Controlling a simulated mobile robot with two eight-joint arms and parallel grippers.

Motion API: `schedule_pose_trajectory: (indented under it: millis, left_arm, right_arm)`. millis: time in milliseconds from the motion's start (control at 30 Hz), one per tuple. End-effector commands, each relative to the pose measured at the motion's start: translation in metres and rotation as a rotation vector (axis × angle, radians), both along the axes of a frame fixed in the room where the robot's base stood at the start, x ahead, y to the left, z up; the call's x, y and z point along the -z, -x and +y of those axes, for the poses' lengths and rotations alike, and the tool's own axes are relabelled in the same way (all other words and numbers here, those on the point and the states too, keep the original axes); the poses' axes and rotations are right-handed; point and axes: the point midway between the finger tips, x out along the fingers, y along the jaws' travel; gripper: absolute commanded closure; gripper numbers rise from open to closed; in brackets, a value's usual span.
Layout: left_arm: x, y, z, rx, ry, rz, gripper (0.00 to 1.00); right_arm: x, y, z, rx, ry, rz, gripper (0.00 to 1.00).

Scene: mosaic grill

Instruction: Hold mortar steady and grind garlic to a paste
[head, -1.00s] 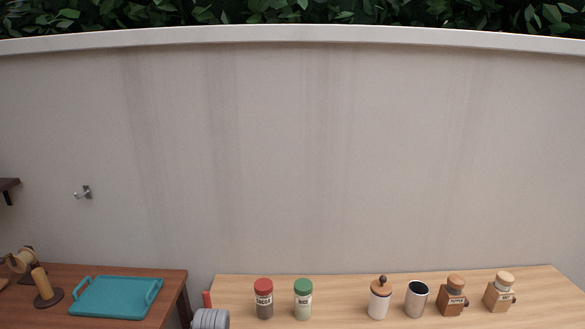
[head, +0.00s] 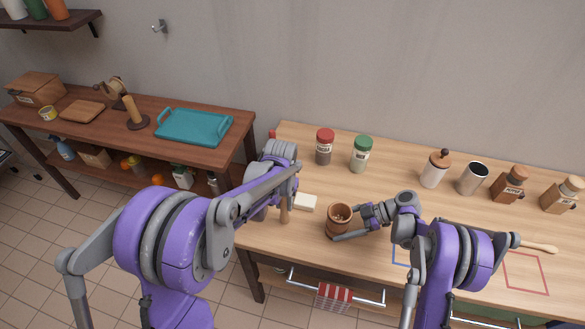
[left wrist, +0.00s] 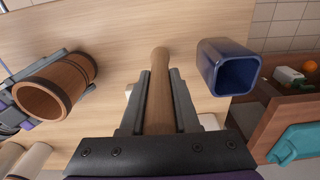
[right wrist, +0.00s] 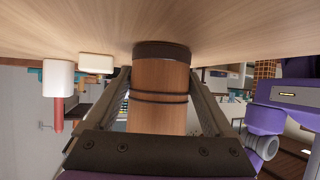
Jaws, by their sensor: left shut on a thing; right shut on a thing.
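In the left wrist view the pestle (left wrist: 158,95) sits between the fingers and the mortar (left wrist: 72,84) is to the left. I cannot make out the garlic clearly.
A small cream block (head: 305,202) lies between pestle and mortar. A dark blue cup (left wrist: 229,70) stands near the pestle. Red-lidded (head: 324,149) and green-lidded jars (head: 361,156) stand behind. A metal cup (head: 472,179) is further right. A side table holds a teal tray (head: 195,127).

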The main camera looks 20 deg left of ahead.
Motion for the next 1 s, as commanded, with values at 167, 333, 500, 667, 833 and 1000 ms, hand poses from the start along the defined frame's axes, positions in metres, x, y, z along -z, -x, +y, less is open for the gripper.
schedule_pose_trajectory:
  millis: [167,333,500,667,833,1000]
  left_arm:
    - [-0.035,0.002,-0.045,0.064,0.001,0.009,1.0]
    - [-0.077,0.009,-0.089,0.13,-0.001,0.017,1.0]
    - [-0.109,0.019,-0.118,0.177,-0.003,0.024,1.0]
    - [-0.125,0.001,-0.143,0.089,-0.002,0.031,1.0]
    - [-0.14,-0.012,-0.162,0.015,-0.001,0.037,1.0]
    - [-0.146,-0.016,-0.169,-0.01,0.0,0.039,1.0]
  right_arm:
    - [0.001,0.0,0.0,0.0,0.002,0.001,0.89]
    - [0.001,0.0,0.0,0.0,0.002,0.001,0.89]
    - [0.001,0.0,0.0,0.0,0.002,0.001,0.89]
    - [0.001,0.0,0.0,0.0,0.002,0.001,0.89]
    - [0.001,0.0,0.0,0.0,0.002,0.0,0.89]
    - [0.001,0.0,0.0,0.001,0.002,0.0,0.89]
